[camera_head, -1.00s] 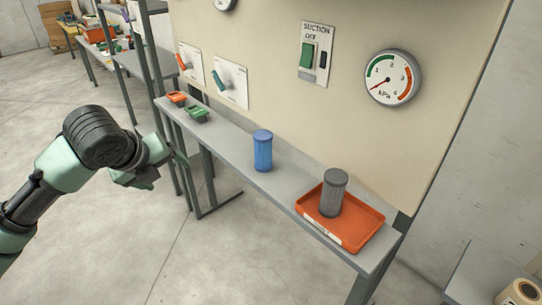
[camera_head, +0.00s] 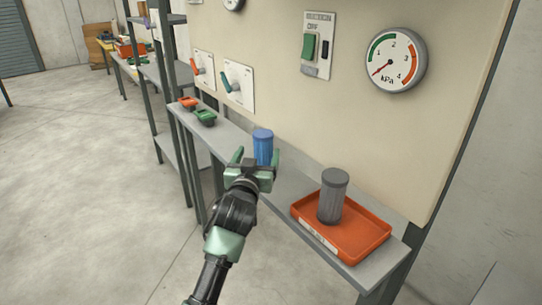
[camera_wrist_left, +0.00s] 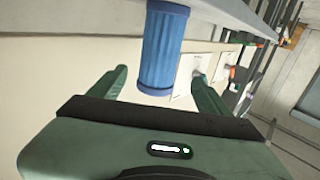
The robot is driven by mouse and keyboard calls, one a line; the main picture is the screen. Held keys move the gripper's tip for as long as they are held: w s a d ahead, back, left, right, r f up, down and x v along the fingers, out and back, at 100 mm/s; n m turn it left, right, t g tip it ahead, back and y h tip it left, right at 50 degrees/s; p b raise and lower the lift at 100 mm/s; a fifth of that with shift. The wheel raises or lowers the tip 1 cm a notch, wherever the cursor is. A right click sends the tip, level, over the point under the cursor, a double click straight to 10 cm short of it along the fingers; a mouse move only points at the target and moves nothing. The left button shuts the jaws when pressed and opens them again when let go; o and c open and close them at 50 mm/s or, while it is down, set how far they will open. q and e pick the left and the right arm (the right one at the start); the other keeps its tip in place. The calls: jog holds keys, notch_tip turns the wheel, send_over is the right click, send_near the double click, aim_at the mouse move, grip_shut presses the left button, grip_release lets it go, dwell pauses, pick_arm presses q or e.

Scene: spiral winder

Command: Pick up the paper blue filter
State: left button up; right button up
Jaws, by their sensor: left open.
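The blue paper filter (camera_head: 263,146) is a pleated cylinder standing upright on the narrow grey shelf (camera_head: 222,137). My left gripper (camera_head: 256,157) is open at the filter, its fingers pointing toward it. In the left wrist view the blue filter (camera_wrist_left: 161,48) shows between the two green fingers of the left gripper (camera_wrist_left: 165,88), with a gap visible on each side. The filter's lower part is hidden behind the gripper in the head view. My right gripper is in neither view.
A grey filter (camera_head: 332,196) stands in an orange tray (camera_head: 365,240) on the shelf's right end. Small orange (camera_head: 189,103) and green (camera_head: 205,118) containers sit at its far left end. A beige panel (camera_head: 290,120) with switches and a gauge (camera_head: 395,60) rises behind the shelf.

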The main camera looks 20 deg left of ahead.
aim_at(261, 147)
pick_arm(q)
jog(key=w, duration=0.6)
jog(key=shift+w+a+r+p, duration=0.1)
jog(key=shift+w+a+p, duration=0.15)
jog(key=shift+p, duration=0.1)
jog(key=shift+s, duration=0.1)
jog(key=c, duration=1.6)
jog(key=shift+r, duration=0.1)
